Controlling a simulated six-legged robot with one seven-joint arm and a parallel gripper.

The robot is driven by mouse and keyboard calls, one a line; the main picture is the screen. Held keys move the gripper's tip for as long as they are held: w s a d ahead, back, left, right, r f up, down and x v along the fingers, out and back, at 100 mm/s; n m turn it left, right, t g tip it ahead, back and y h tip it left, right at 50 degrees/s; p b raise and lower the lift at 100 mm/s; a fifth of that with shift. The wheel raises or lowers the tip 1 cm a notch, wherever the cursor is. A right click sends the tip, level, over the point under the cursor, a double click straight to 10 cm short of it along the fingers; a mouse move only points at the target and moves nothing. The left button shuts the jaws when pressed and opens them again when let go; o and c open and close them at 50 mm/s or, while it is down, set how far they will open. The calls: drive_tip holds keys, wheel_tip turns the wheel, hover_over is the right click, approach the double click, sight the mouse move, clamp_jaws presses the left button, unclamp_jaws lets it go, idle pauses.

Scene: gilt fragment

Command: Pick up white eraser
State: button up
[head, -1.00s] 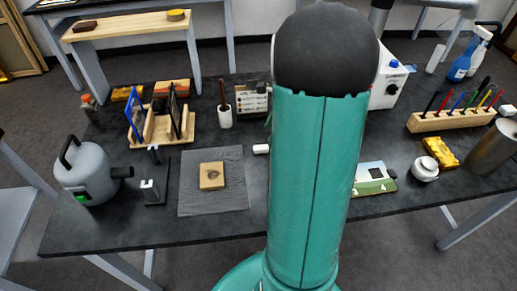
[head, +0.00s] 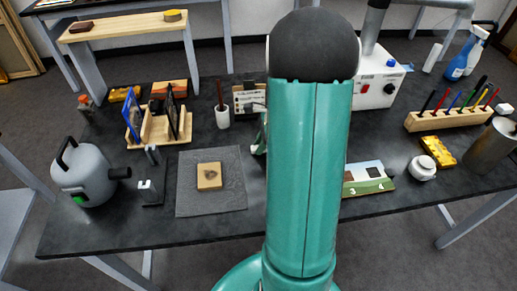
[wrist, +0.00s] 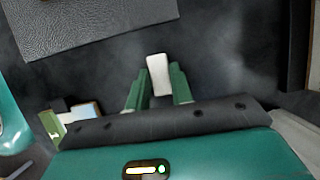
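The white eraser (wrist: 158,75) is a small pale block on the dark table. In the wrist view it lies between the tips of the two green fingers of my gripper (wrist: 160,82). The fingers are apart, one on each side of the eraser, with its far end reaching past the tips. I cannot tell whether either finger touches it. In the head view the eraser is hidden behind my arm, and only a sliver of my gripper shows at the arm's left edge.
A grey mat (head: 190,190) with a wooden block (head: 209,176) lies left of my arm. A wooden frame rack (head: 160,130) and a grey canister (head: 86,175) stand farther left. A picture card (head: 368,180) and a white jar (head: 422,168) are on the right.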

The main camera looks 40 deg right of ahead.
sight(254, 148)
clamp_jaws()
drive_tip(key=shift+r, duration=0.1)
drive_tip(key=shift+r, duration=0.5)
wheel_tip(254, 148, up, 2)
drive_tip(key=shift+s+r, duration=0.15)
drive_tip(key=shift+r, duration=0.1)
drive_tip(key=s+a+r, duration=0.4)
drive_tip(key=s+r, duration=0.5)
drive_tip(key=s, duration=0.4)
drive_tip(key=shift+a+r, duration=0.15)
drive_tip(key=shift+a, duration=0.25)
